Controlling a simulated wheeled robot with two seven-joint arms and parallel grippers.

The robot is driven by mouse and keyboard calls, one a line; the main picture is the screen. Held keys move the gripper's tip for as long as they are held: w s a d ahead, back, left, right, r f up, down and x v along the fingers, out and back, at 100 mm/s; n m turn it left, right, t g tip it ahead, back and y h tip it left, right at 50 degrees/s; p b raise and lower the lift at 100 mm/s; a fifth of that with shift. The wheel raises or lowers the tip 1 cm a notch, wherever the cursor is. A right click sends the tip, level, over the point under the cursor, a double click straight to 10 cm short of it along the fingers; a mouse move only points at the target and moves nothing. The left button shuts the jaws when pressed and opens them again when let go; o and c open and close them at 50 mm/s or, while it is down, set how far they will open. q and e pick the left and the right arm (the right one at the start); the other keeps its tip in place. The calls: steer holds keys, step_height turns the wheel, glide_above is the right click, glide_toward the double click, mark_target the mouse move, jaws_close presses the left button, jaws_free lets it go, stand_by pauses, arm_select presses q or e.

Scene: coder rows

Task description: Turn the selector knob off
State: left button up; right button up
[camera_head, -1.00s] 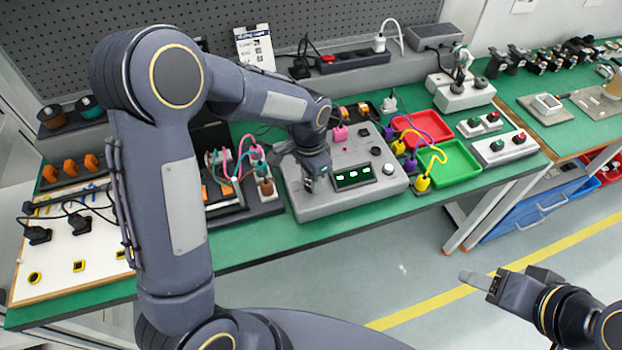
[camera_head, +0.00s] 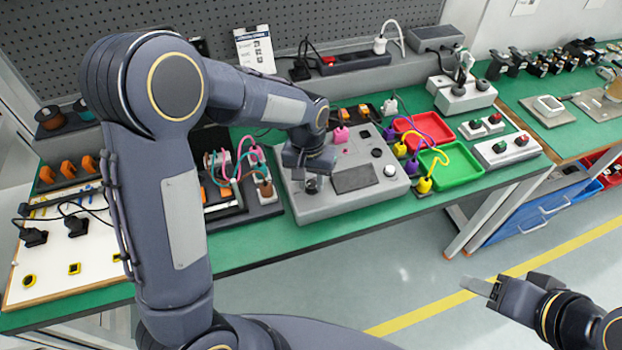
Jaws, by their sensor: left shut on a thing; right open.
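A grey control box (camera_head: 330,207) stands on the green bench, with a small display (camera_head: 354,177) that is dark. The selector knob (camera_head: 312,187) is a dark knob on the box's left front part, mostly hidden by my gripper. My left gripper (camera_head: 311,178) reaches down over the box from behind and is shut on the knob. Its fingertips are small and partly hidden, and the knob's pointer cannot be made out. My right gripper (camera_head: 490,287) is open and empty over the floor at the lower right, away from the bench.
A pink plug (camera_head: 341,135), a round black button (camera_head: 377,153) and a white round knob (camera_head: 390,170) are on the same box. Red (camera_head: 424,128) and green (camera_head: 449,164) trays with cables lie to the right. A cable panel (camera_head: 262,190) stands close on the left.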

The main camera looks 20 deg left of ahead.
mark_target(309, 183)
stand_by(0.4)
arm_select(q)
steer(key=shift+w, duration=0.1)
steer(key=o, duration=1)
steer(key=shift+c, duration=0.2)
steer(key=shift+a+r, duration=0.15)
steer(key=shift+r, duration=3.8)
